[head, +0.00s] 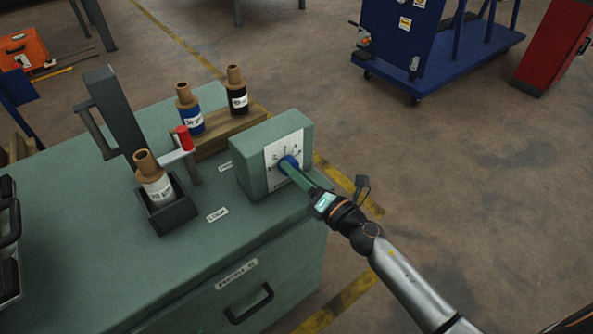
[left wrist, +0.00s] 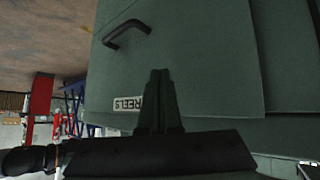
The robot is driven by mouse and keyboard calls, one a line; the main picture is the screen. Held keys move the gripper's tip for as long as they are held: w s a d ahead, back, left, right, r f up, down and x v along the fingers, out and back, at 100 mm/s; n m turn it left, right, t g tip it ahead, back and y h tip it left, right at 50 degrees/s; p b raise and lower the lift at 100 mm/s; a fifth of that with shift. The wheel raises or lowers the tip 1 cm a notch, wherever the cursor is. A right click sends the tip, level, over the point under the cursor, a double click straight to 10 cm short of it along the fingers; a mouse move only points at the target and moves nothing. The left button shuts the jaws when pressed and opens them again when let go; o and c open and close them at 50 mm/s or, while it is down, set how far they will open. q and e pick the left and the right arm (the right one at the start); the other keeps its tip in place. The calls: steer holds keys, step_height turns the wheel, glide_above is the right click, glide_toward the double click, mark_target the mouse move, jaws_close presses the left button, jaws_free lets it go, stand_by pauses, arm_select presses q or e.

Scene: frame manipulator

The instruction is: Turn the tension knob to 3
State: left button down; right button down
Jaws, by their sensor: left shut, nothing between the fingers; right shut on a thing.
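The tension knob (head: 288,162) is blue and sits on a white dial plate (head: 272,157) on the front of a grey-green box (head: 250,172). The dial's marks are too small to read, and my gripper covers part of the knob, so I cannot tell its setting. My right gripper (head: 291,167) comes in from the lower right and is shut on the knob. My left gripper (left wrist: 160,72) shows only in the left wrist view.
The box stands on a green cabinet top (head: 90,215). To its left are a wooden rack (head: 225,133) with two spools, a dark holder (head: 165,215) with another spool, and a red-knobbed lever (head: 184,138). A drawer handle (head: 250,303) juts from the cabinet front.

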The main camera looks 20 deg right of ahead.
steer(key=m+p, duration=0.1)
steer(key=m, duration=0.3)
steer(key=shift+m, duration=0.4)
steer(key=m, duration=0.2)
steer(key=shift+m+p, duration=0.35)
steer(key=shift+m, duration=0.45)
steer(key=shift+m+h, duration=0.3)
steer(key=shift+c, duration=1.2)
jaws_free()
steer(key=v, duration=1.2)
steer(key=shift+s+f, duration=0.25)
steer(key=shift+d, duration=0.1)
